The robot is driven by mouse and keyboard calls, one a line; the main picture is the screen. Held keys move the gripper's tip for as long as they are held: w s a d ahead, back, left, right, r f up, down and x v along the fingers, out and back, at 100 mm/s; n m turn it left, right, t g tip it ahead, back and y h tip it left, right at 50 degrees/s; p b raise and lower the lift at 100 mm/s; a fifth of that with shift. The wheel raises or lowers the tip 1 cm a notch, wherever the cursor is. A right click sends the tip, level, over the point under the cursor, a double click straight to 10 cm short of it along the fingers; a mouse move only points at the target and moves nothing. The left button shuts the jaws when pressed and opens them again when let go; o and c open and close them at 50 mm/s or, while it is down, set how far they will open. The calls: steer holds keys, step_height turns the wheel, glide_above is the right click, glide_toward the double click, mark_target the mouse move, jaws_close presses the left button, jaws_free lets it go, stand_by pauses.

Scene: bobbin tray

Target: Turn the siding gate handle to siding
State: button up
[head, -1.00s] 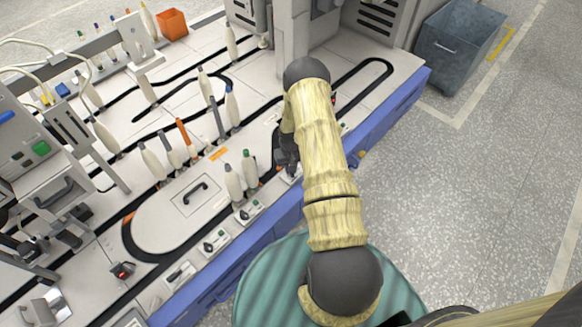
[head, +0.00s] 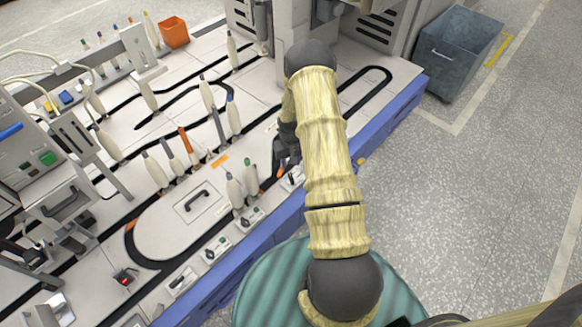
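My gripper (head: 285,158) is dark and points down over the front side of the white machine table (head: 155,222). My forearm hides part of it, and its finger gap is too small to make out. A small pale plate (head: 292,179) with a dark lever lies just below and right of my gripper; I cannot tell whether they touch. Similar lever plates sit along the front edge: one by the two front bobbins (head: 252,217), another farther left (head: 216,248), and a third (head: 181,281). I cannot tell which is the siding gate handle. An orange gate piece (head: 280,171) shows on the track beside my gripper.
Two pale bobbins (head: 234,192) (head: 250,176) stand left of my gripper. More bobbins stand along the black track behind. A black-handled panel (head: 198,201) lies inside the loop. A red-topped knob (head: 124,277) sits at left. The floor at right is clear up to a grey bin (head: 452,58).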

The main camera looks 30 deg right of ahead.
step_height(320, 180, up, 8)
steer(key=p, duration=0.1)
steer(key=shift+r, duration=0.15)
steer(key=shift+r, duration=0.1)
stand_by(0.4)
steer(key=s+a+r+n+t, duration=0.1)
steer(key=s+a+r, duration=0.2)
steer(key=a+r, duration=0.35)
steer(key=s+a+r, duration=0.3)
steer(key=s+r, duration=0.1)
steer(key=r, duration=0.6)
steer(key=s+a+r+t, duration=0.2)
steer(key=s+a+r, duration=0.3)
steer(key=s+r, duration=0.5)
steer(key=w+p+v, duration=0.2)
steer(key=p+v, duration=1)
steer(key=p, duration=0.2)
steer(key=w+r+p+v, duration=0.1)
steer(key=w+p+v, duration=0.1)
steer(key=p+v, duration=1.1)
steer(key=shift+a+r+n+p, duration=0.2)
steer(key=shift+r+n+p, duration=0.2)
steer(key=shift+p, duration=0.25)
steer(key=shift+w, duration=0.15)
